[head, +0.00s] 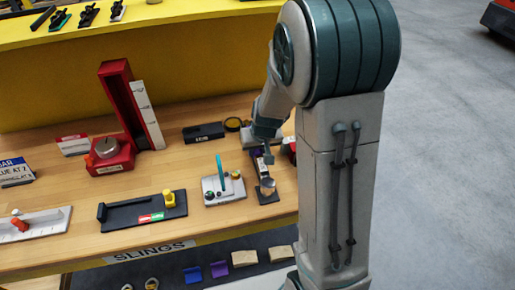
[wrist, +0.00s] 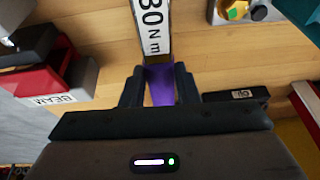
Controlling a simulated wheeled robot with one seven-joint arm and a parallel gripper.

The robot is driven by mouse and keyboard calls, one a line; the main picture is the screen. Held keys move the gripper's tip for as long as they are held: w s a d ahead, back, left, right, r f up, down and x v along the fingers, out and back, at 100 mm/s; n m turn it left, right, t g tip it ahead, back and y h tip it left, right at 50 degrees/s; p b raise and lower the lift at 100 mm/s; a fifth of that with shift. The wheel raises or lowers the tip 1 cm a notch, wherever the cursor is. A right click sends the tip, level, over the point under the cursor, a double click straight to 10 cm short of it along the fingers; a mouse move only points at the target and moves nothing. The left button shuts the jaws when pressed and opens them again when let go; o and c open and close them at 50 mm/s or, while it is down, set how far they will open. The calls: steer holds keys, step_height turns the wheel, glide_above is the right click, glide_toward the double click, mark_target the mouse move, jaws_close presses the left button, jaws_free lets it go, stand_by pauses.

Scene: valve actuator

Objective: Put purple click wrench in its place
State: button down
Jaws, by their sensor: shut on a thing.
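The purple click wrench (wrist: 160,84) shows as a purple part between the two fingers of my gripper (wrist: 160,88) in the wrist view. My gripper is shut on it. A white plate marked "0 Nm" after a partly cut digit (wrist: 152,28) lies in line beyond the purple part; I cannot tell whether it belongs to the wrench or to a stand. In the head view, my gripper (head: 264,137) is over the right part of the bench, with a small purple patch (head: 257,153) below it. Most of the wrench and its place are hidden or unclear.
A black base with a metal knob (head: 267,187) stands just below my gripper. A grey panel with a teal lever (head: 222,185) is left of it. A black box (head: 203,132) and a red upright stand (head: 128,102) are farther left. Wooden bench (head: 165,172) shows between them.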

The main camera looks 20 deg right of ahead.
steer(key=shift+f, duration=0.15)
steer(key=c, duration=1)
jaws_free()
steer(key=shift+c, duration=0.2)
steer(key=v, duration=1.4)
steer(key=s+r, duration=0.2)
steer(key=s, duration=1.4)
steer(key=shift+s+a+g+h, duration=0.25)
steer(key=shift+a+g+h, duration=0.05)
steer(key=shift+a+g, duration=0.1)
